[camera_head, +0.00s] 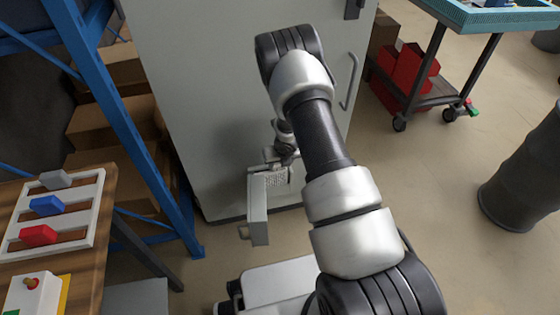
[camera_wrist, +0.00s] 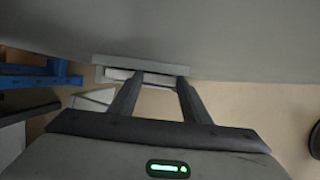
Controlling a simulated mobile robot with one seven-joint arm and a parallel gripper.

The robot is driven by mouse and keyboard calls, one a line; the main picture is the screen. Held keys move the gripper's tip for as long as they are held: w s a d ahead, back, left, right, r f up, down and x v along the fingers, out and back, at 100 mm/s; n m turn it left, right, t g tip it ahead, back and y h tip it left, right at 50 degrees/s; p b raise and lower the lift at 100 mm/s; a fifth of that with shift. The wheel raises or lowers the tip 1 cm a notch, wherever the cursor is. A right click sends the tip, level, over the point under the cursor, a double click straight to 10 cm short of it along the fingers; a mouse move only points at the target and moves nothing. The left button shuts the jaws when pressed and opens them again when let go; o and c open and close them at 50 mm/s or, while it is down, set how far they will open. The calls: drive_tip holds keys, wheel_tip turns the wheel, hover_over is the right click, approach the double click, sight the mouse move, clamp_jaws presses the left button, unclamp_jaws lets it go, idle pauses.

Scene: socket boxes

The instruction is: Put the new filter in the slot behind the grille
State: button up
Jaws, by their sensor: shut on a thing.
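The tall grey cabinet (camera_head: 225,90) has a slot housing (camera_head: 290,193) low on its front. The grille (camera_head: 258,212), a grey panel with a small handle, stands swung open at the left of the housing. My gripper (camera_head: 287,160) is at the top of the housing, partly hidden by my arm. In the wrist view my gripper (camera_wrist: 161,76) is shut on the pale filter (camera_wrist: 120,74), which lies along the grey frame (camera_wrist: 115,59) of the housing. How deep the filter sits in the slot is hidden.
A wooden table (camera_head: 75,265) at left bears a white rack (camera_head: 75,215) with grey, blue and red blocks, and a button box (camera_head: 35,292). A blue shelf post (camera_head: 150,150) stands left of the cabinet. A cart (camera_head: 430,80) and dark bin (camera_head: 525,180) stand right; floor between is clear.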

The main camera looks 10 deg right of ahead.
drive_tip(key=o, duration=1.1)
drive_tip(key=p+v, duration=0.4)
drive_tip(key=v, duration=1.3)
drive_tip(key=shift+s+r+p, duration=0.1)
drive_tip(key=shift+r+p, duration=0.05)
drive_tip(key=shift+p, duration=0.15)
